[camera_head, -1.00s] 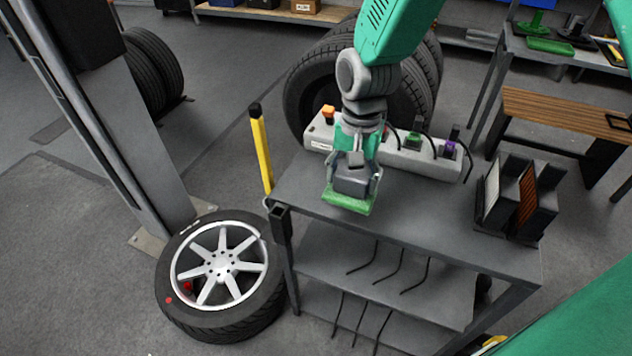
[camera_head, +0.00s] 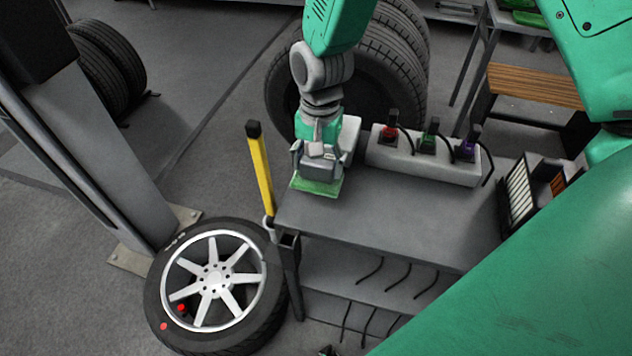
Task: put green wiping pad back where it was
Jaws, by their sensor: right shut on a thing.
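My right gripper (camera_head: 318,168) reaches in from the top and is shut on the green wiping pad (camera_head: 316,187). The pad is a flat green block under the fingers, held roughly level. It is over the back left corner of the grey cart's top shelf (camera_head: 400,215). I cannot tell whether the pad touches the shelf or is just above it. The left gripper is not in view.
A yellow post (camera_head: 260,170) rises at the cart's left. A wheel (camera_head: 215,285) lies on the floor. Tires (camera_head: 385,90) stand behind.

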